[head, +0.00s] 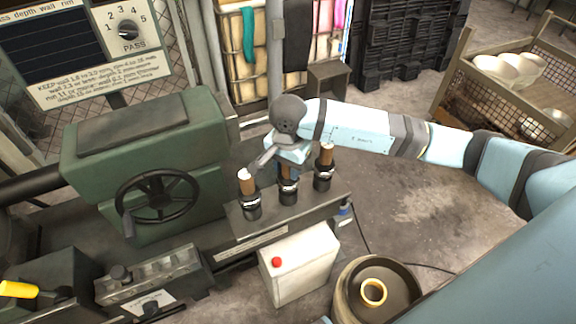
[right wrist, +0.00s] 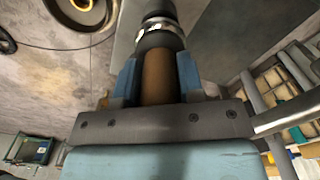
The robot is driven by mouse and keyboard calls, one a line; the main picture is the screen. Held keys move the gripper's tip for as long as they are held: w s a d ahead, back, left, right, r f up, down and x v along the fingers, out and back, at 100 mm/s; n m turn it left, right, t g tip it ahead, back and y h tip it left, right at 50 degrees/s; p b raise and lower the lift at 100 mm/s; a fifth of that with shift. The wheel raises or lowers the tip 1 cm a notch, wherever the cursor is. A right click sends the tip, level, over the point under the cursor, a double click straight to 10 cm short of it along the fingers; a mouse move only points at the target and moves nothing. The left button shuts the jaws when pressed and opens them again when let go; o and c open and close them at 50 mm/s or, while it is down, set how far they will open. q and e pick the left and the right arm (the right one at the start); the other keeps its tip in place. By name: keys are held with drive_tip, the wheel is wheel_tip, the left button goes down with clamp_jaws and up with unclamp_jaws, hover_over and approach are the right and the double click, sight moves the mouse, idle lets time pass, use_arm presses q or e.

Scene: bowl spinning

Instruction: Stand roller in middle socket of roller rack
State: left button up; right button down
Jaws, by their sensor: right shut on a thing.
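The roller rack (head: 236,216) is a grey block on the machine bed, with three dark, metal-banded sockets in a row. A roller (head: 288,186) with a brown wooden handle stands upright at the middle socket (head: 288,197). My right gripper (head: 287,170) is above it, shut on its handle. The right wrist view shows the brown handle (right wrist: 158,78) between the blue fingers of the gripper (right wrist: 157,70), with a dark, metal-banded part beyond. I cannot tell whether the roller is fully seated. My left gripper is not in view.
Similar wooden-handled rollers stand in the left socket (head: 247,184) and right socket (head: 326,155), close on both sides. A green machine head with a black handwheel (head: 157,196) is at left. A white box with a red button (head: 300,262) stands in front.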

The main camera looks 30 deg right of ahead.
drive_tip(key=c, duration=0.7)
unclamp_jaws()
drive_tip(key=shift+o, duration=0.2)
wheel_tip(320, 180, up, 14)
drive_tip(key=shift+b, duration=0.35)
